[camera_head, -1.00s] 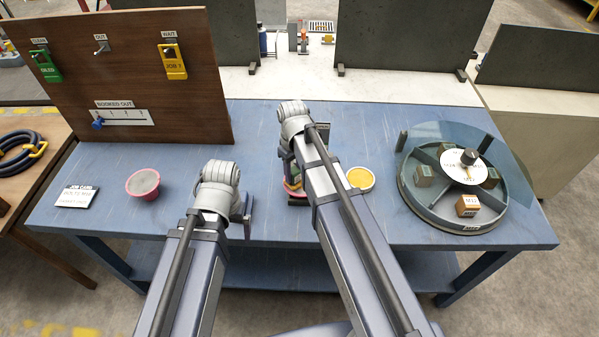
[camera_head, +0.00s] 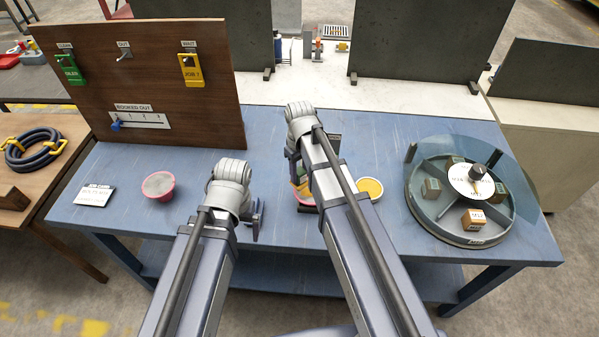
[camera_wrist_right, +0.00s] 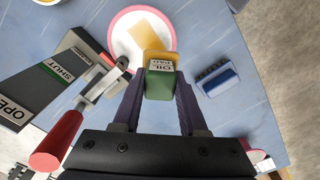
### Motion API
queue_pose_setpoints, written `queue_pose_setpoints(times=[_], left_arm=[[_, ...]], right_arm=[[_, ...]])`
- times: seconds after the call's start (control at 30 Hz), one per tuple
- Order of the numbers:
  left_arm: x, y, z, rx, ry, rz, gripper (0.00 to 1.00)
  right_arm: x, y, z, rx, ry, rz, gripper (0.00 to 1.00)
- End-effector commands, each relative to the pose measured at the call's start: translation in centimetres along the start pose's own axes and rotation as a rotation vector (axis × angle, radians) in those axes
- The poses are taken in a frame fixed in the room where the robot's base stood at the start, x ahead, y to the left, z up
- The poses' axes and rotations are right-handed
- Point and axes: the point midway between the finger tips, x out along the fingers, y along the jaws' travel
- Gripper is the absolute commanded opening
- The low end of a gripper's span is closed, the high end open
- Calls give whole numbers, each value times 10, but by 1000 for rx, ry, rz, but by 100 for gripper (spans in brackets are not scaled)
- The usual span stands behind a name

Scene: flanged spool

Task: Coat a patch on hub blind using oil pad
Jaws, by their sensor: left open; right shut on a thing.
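The oil pad (camera_wrist_right: 160,78), a green block with a yellow face and a printed label, is held between the fingers of my right gripper (camera_wrist_right: 158,95). In the right wrist view it overlaps the near edge of a white round face with a pink rim (camera_wrist_right: 124,47), which seems to be the hub blind. A square tan-yellow patch (camera_wrist_right: 148,38) shows on that face, partly behind the pad. I cannot tell whether pad and face touch. In the head view my right arm hides most of this. My left gripper (camera_head: 257,220) is open and empty over the table's front.
A lever with a red handle (camera_wrist_right: 57,140) and an OPEN/SHUT plate stands beside the pink-rimmed face. A yellow-filled tub (camera_head: 370,188) is right of my right arm. A pink bowl (camera_head: 158,185) and card (camera_head: 94,195) lie left. A round glass-covered carousel (camera_head: 468,240) stands right.

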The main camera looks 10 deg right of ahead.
Motion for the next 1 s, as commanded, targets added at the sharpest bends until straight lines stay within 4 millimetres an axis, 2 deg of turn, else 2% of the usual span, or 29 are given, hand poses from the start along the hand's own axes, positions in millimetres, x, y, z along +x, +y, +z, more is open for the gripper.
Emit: queue_pose_setpoints(times=[0.03, 0.17, 0.6, 1.0], left_arm=[[-10, -1, 1, 0, 0, 0, 97], [-22, -2, 1, 0, 0, 0, 97], [-24, -2, 1, 0, 0, 0, 97], [-54, -5, 3, 0, 0, 0, 97]], right_arm=[[-10, 0, 0, 0, 0, 0, 0], [-22, 0, 0, 0, 0, 0, 0], [-25, 0, 0, 0, 0, 0, 0], [-54, 0, 0, 0, 0, 0, 0]])
